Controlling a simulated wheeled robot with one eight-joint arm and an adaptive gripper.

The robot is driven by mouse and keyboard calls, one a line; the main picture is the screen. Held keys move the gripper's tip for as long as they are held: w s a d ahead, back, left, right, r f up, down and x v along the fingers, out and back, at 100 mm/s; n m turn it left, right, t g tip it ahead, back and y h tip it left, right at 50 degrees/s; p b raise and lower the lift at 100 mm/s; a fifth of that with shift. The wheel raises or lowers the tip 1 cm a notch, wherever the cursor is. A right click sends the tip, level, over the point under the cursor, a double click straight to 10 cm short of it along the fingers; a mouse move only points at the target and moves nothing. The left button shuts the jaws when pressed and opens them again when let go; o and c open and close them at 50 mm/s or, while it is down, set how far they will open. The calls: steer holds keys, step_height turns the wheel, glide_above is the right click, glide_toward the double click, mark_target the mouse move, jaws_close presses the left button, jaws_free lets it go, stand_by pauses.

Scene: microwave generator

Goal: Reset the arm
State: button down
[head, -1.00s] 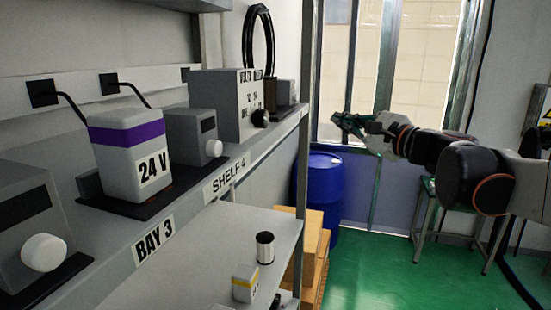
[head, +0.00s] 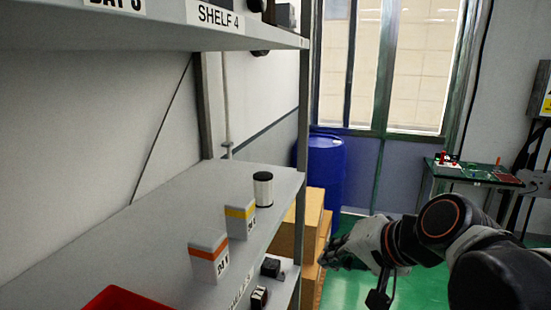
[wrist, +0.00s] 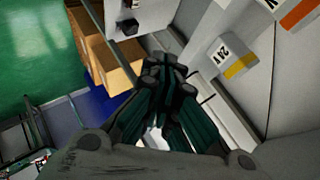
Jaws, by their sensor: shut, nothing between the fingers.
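My gripper (head: 332,256) is at the lower middle of the head view, to the right of the shelf and in front of the cardboard boxes. Its fingers are together and hold nothing. In the wrist view my gripper (wrist: 165,75) points up the picture with its dark green fingers closed. My arm comes in from the lower right of the head view and is bent. The fingertips look apart from the shelf edge.
The lower shelf (head: 160,230) holds an orange-striped box (head: 208,257), a yellow-striped box (head: 240,219), a spool (head: 263,188) and a red tray (head: 125,300). Cardboard boxes (head: 313,215) and a blue barrel (head: 327,165) stand behind. A green-topped table (head: 470,174) is at right.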

steer(key=s+d+f+n+h+b, duration=0.2)
steer(key=s+d+f+b, duration=0.2)
steer(key=f, duration=0.6)
steer(key=s+d+f+n+g+h+b, duration=0.1)
steer(key=s+d+f+n+h+b, duration=0.2)
steer(key=f, duration=0.8)
steer(key=s+d+b, duration=0.1)
steer(key=s+b, duration=0.1)
steer(key=b, duration=0.1)
steer(key=shift+s+f, duration=0.2)
